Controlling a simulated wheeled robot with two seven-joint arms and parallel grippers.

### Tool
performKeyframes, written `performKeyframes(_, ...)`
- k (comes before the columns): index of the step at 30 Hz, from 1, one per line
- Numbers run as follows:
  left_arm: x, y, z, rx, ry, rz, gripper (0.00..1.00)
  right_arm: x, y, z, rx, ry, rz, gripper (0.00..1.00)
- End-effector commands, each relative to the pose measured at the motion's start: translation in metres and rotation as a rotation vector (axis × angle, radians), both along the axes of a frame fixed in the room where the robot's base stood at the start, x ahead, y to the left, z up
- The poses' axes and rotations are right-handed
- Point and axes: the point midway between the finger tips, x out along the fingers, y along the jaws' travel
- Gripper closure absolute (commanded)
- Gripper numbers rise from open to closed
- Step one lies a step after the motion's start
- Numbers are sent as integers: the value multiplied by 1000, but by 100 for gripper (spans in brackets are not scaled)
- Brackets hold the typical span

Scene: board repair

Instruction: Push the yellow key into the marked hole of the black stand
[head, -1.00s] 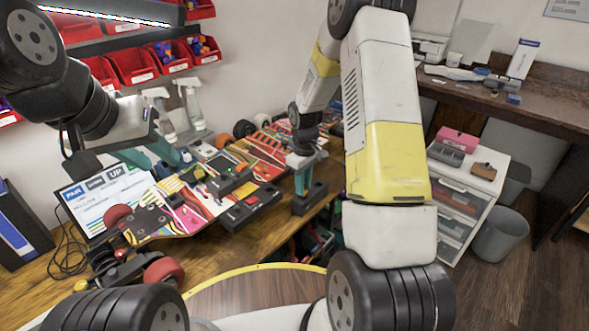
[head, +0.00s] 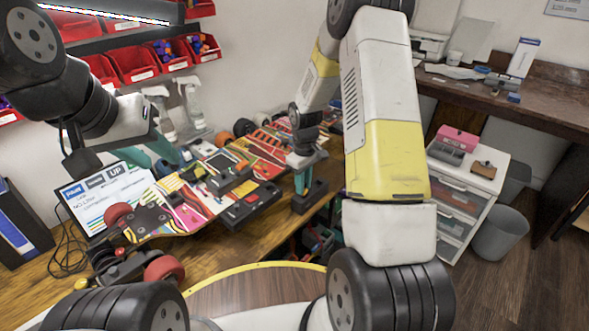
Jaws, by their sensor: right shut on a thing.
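My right gripper (head: 304,172) points down at the front edge of the workbench. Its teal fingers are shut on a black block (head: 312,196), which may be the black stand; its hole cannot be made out. My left gripper (head: 157,154) is over the back left of the bench, with its teal fingers apart, behind the painted board. A small yellow spot (head: 198,171) lies on the board close to the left fingers; I cannot tell whether it is the yellow key.
The painted skateboard deck (head: 178,212) lies across the bench, with black boxes (head: 249,206) on and beside it. A screen (head: 112,196), spray bottles (head: 192,104) and red bins (head: 135,65) stand behind. A drawer unit (head: 466,200) is at the right.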

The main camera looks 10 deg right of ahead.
Motion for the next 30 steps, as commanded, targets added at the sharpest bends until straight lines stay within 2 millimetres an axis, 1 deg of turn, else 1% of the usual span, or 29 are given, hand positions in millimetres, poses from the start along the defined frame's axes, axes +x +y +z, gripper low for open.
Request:
performKeyframes(8,0,0,0,0,0,0,64,0,0,0,0,0,0,100)
performKeyframes(30,0,0,0,0,0,0,64,0,0,-9,-1,1,0,100)
